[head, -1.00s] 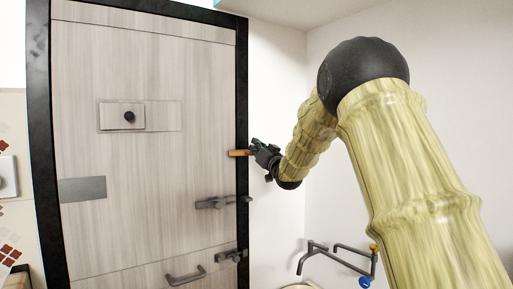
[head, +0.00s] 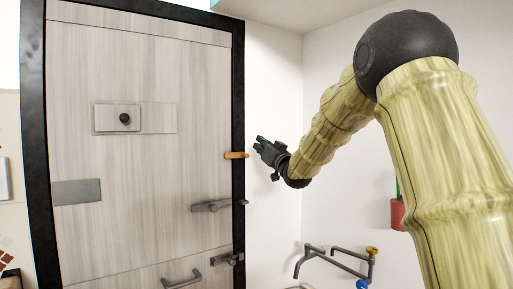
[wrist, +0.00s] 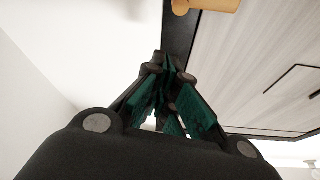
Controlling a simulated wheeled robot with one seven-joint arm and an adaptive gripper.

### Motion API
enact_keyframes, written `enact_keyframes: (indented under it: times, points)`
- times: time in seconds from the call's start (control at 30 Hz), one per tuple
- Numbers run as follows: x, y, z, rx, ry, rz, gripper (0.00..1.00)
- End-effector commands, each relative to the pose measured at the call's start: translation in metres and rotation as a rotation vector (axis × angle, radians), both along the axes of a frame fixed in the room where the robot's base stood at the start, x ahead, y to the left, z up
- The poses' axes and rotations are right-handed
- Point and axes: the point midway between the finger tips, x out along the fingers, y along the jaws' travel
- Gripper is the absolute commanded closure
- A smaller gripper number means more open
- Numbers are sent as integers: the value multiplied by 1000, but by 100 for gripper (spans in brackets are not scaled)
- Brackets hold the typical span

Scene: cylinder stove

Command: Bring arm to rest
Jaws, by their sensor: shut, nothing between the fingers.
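My gripper (head: 259,145) is in front of the white wall, just right of the door's black frame. It is apart from the orange peg (head: 236,155) on the frame, with a small gap between them. In the wrist view, the dark fingers with green pads (wrist: 168,62) come together at their tips, with nothing held. The orange peg also shows at the top of the wrist view (wrist: 212,5), clear of the fingertips. My arm bends down from the upper right.
The pale wooden door (head: 150,150) has a square plate with a black knob (head: 124,118), a grey latch (head: 215,206) and a lower handle (head: 182,279). A grey tap (head: 335,261) stands below my gripper. A red pot (head: 398,214) is at the right. White wall surrounds the gripper.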

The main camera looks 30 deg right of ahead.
Motion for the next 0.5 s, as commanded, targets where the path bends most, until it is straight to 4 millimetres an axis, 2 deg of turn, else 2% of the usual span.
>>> enact_keyframes:
  times: [0.2, 0.5]
  points:
    - [-29, -2, -11, 2, -2, -1, 100]
    - [-46, -3, -15, 0, -1, 0, 100]
